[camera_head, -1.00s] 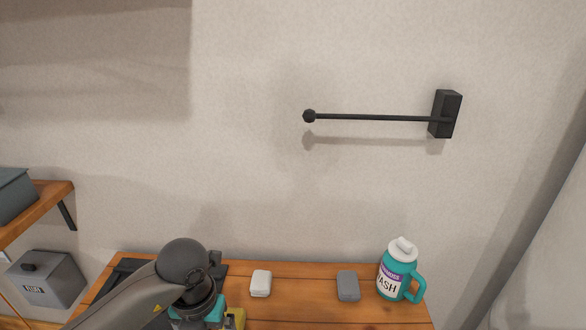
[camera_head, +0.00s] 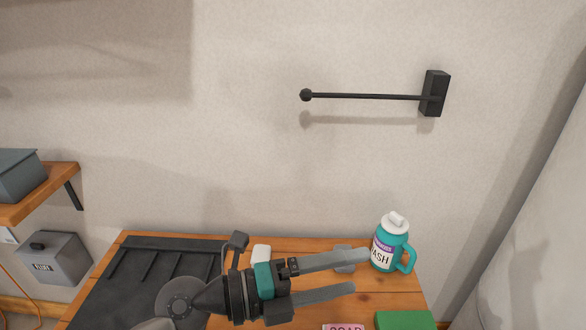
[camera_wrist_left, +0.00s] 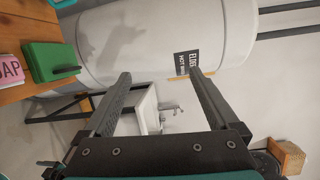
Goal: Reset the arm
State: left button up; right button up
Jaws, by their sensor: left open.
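My left gripper (camera_head: 350,275) is open and empty in the head view. It is above the wooden table, with its fingers pointing right toward the wash bottle. Its two fingers also show in the left wrist view (camera_wrist_left: 158,75), apart with nothing between them; a white tank is beyond. My left arm hides part of the table and of a black ribbed mat (camera_head: 150,262). My right gripper is not in view.
A black wall bar (camera_head: 365,96) is above. The white tank (camera_wrist_left: 150,40) stands beyond the table.

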pick_arm(q)
jog(key=w+a+r+n+t+y, duration=0.35)
jog(key=a+n+t, duration=0.25)
jog(key=n+t, duration=0.25)
jog(key=w+a+r+n+t+y, duration=0.3)
jog(key=w+a+r+n+t, duration=0.15)
jog(key=n+t, duration=0.35)
jog(key=s+a+f+n+g+y, duration=0.1)
jog(key=a+f+n+g+y, duration=0.4)
jog(key=a+f+n+y, duration=0.7)
jog(key=s+f+n+g+h, duration=0.2)
jog(key=s+f+n+g, duration=0.2)
jog(key=s+f+g, duration=1.2)
jog(key=s+f+t, duration=0.1)
jog(key=s+f, duration=0.2)
jog(key=f, duration=0.7)
jog(key=s+f+t, duration=0.1)
jog(key=s+f, duration=0.2)
jog(key=f, duration=0.8)
jog(key=s+a+f+g, duration=0.1)
jog(key=s+a+f, duration=0.2)
jog(key=s+f, duration=1.1)
jog(key=shift+s+f, duration=0.35)
jog(key=shift+s, duration=0.15)
jog(key=shift+m, duration=0.25)
